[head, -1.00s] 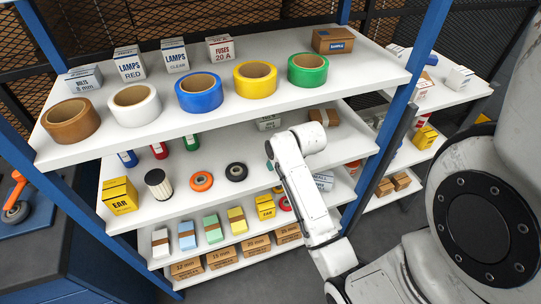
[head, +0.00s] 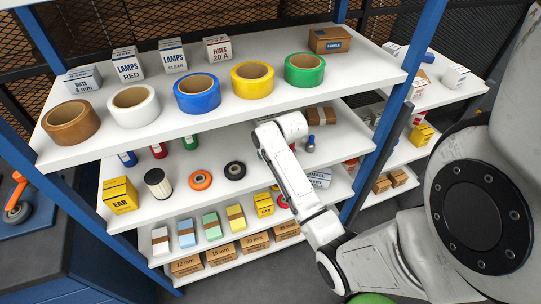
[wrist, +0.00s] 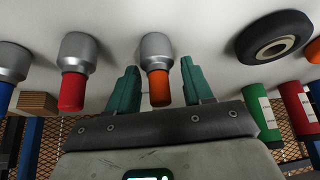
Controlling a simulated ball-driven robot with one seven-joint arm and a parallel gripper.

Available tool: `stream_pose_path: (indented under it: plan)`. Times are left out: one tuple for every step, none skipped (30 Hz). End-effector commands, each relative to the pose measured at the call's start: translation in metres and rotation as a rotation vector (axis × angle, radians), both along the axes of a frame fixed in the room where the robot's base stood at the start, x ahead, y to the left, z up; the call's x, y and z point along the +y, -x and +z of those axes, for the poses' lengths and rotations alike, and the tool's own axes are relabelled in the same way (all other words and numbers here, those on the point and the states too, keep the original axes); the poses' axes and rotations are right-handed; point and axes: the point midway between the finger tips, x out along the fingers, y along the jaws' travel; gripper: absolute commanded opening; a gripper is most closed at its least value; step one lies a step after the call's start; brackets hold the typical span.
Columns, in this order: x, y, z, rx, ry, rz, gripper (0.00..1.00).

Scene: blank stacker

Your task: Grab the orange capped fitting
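The orange capped fitting (wrist: 157,72) shows in the wrist view, with a grey metal body and an orange cap pointing toward my gripper. My gripper (wrist: 159,80) is open. Its two teal fingers stand one on each side of the orange cap, with a gap visible on both sides. In the head view my arm hides the orange fitting and most of the gripper, at the right part of the middle shelf.
A red capped fitting (wrist: 75,72) stands close left of the fingers, and a blue capped one (wrist: 10,68) further left. The upper shelf (head: 230,108) overhangs the middle shelf.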

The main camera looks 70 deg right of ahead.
Motion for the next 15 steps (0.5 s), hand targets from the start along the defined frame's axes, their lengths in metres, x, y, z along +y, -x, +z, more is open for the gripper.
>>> stream_pose_path:
  plan:
    - [0.0001, 0.0000, 0.0000, 0.000, 0.000, 0.000, 0.46]
    - [0.0002, 0.0000, 0.0000, 0.000, 0.000, 0.000, 0.43]
    - [0.0002, 0.0000, 0.0000, 0.000, 0.000, 0.000, 0.39]
    - [0.0002, 0.0000, 0.0000, 0.000, 0.000, 0.000, 0.36]
    - [0.0002, 0.0000, 0.0000, 0.000, 0.000, 0.000, 0.33]
    - [0.0002, 0.0000, 0.0000, 0.000, 0.000, 0.000, 0.29]
    - [0.0002, 0.0000, 0.0000, 0.000, 0.000, 0.000, 0.26]
    - [0.0002, 0.0001, 0.0000, 0.000, 0.000, 0.000, 0.23]
    - [0.0002, 0.0000, 0.0000, 0.000, 0.000, 0.000, 0.20]
    - [0.0002, 0.0000, 0.0000, 0.000, 0.000, 0.000, 0.17]
    - [0.0002, 0.0001, 0.0001, 0.000, 0.000, 0.000, 0.14]
    - [0.0002, 0.0001, 0.0000, 0.000, 0.000, 0.000, 0.10]
    - [0.0002, 0.0001, 0.0001, 0.000, 0.000, 0.000, 0.07]
    - [0.0002, 0.0001, 0.0001, 0.000, 0.000, 0.000, 0.04]
    - [0.0001, 0.0000, 0.0003, 0.000, 0.000, 0.000, 0.03]
